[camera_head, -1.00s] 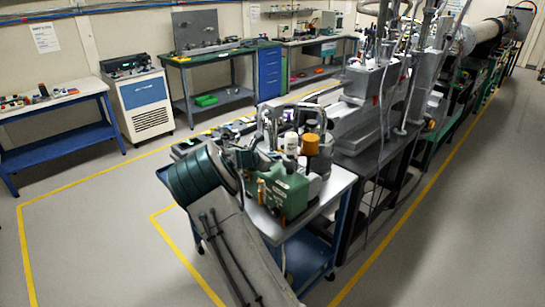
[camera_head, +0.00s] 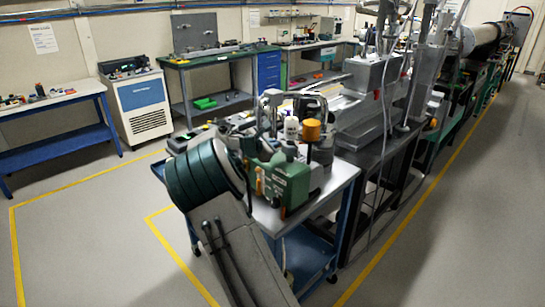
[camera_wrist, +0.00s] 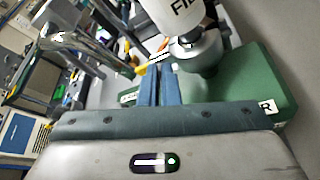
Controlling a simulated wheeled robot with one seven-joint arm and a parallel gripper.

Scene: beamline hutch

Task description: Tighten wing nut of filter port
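A white filter cylinder (camera_wrist: 175,12) with dark lettering, cut off by the top edge, rises from a grey metal collar (camera_wrist: 200,50) on a green pump body (camera_wrist: 250,85) in the wrist view. A small pale metal piece (camera_wrist: 158,57), possibly the wing nut, sticks out left of the collar. My gripper (camera_wrist: 160,68) has its two blue fingers close together with a narrow gap, their tips at this piece. I cannot tell whether they touch or hold it. In the head view the green pump (camera_head: 288,180) stands on a cart, and my arm hides the fingertips.
The cart (camera_head: 335,190) also carries an orange-capped container (camera_head: 312,131), a white bottle (camera_head: 291,128) and bent metal tubes (camera_head: 272,98) close to my gripper. The grey beamline stand (camera_head: 360,155) adjoins behind. Open floor (camera_head: 90,230) lies to the left.

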